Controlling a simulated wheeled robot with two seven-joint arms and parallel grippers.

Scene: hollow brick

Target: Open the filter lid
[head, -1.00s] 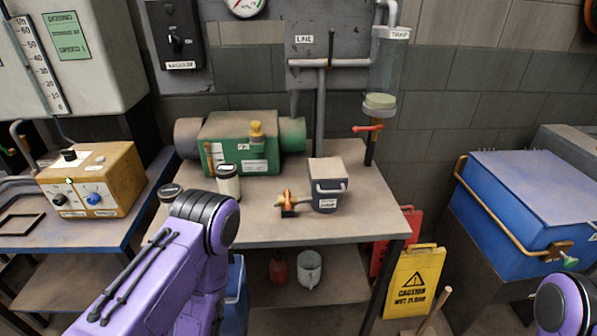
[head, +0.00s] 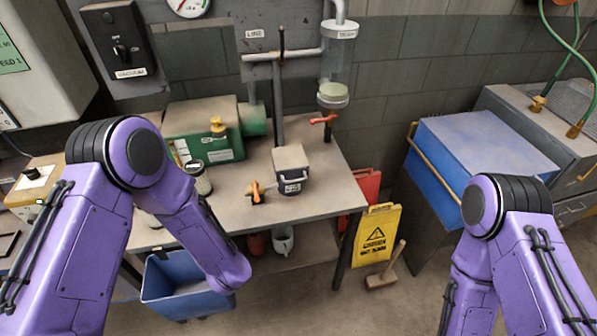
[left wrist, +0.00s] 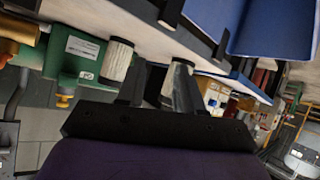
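A small dark box with a flat grey lid (head: 290,158) and a pale front handle stands on the metal table; it looks like the filter housing, and its lid is down. An orange-handled valve (head: 255,192) sits on its left side. My left arm bends over the table's left part, and its gripper is hidden in the head view. My right gripper is outside the views; only the arm shows.
A green machine (head: 205,130) stands behind the cartridge. A red-handled valve (head: 323,119) hangs under the clear trap at the back. A blue bin (head: 185,290), yellow caution sign (head: 376,235) and blue chest (head: 475,150) stand around the table. The table's right front is clear.

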